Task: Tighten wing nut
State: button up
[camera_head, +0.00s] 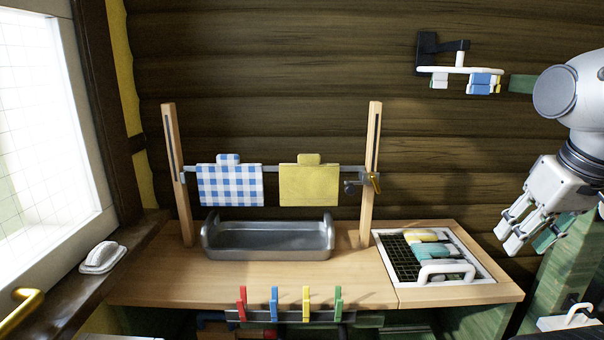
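The brass-coloured wing nut (374,181) is on the right wooden post (372,150), at the end of a horizontal rail (271,168) that spans two upright posts. A small dark clamp-like part (353,186) sits just left of it. How tight the wing nut is cannot be seen. My gripper (525,237) is at the far right, well apart from the wing nut and lower than it. Its fingers point down and left, spread apart, and I see nothing held between them.
A blue checked cloth (230,186) and a yellow cloth (309,186) hang on the rail above a grey metal tray (268,254). Coloured clothespins (306,303) line the front edge. A wall hanger (462,70) juts out above.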

aim_at(372, 179)
jog(key=i+z, duration=0.1)
jog(key=z, duration=0.25)
jog(key=i+z, duration=0.1)
jog(key=z, duration=0.25)
jog(key=i+j+z, duration=0.1)
jog(key=z, duration=0.25)
